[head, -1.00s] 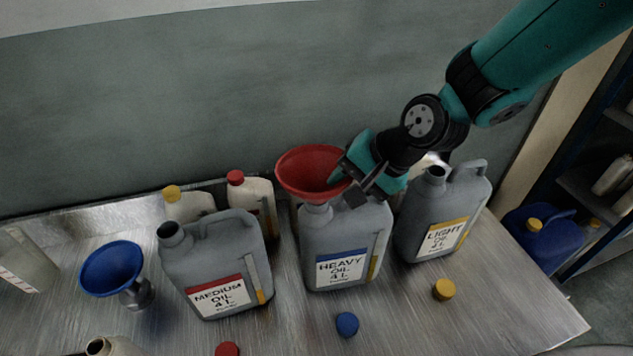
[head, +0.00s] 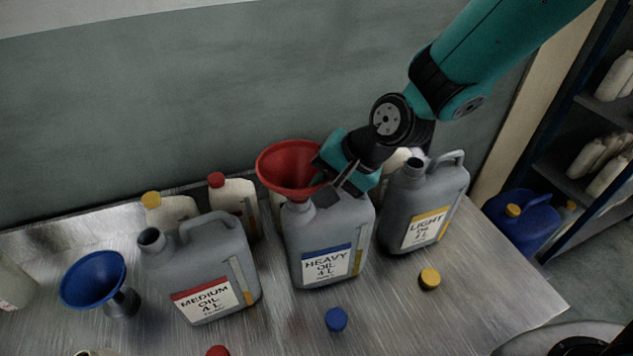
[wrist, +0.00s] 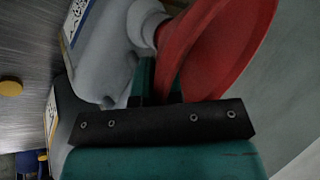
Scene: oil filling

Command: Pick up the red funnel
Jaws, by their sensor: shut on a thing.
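The red funnel (head: 290,167) sits upright over the mouth of the grey heavy oil jug (head: 327,240), wide end up. My gripper (head: 326,185) reaches in from the right and is shut on the funnel at its right side, just above the jug's top. In the wrist view the funnel (wrist: 222,45) fills the upper right, beside the pale jug neck (wrist: 147,25). The funnel's spout and the exact contact are partly hidden, and I cannot tell whether the spout is still inside the neck.
The medium oil jug (head: 205,270) stands left and the light oil jug (head: 422,205) right. A blue funnel (head: 93,278) is at the left. Blue (head: 336,319) and yellow (head: 429,278) caps lie in front. A wall (head: 180,100) rises close behind the table.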

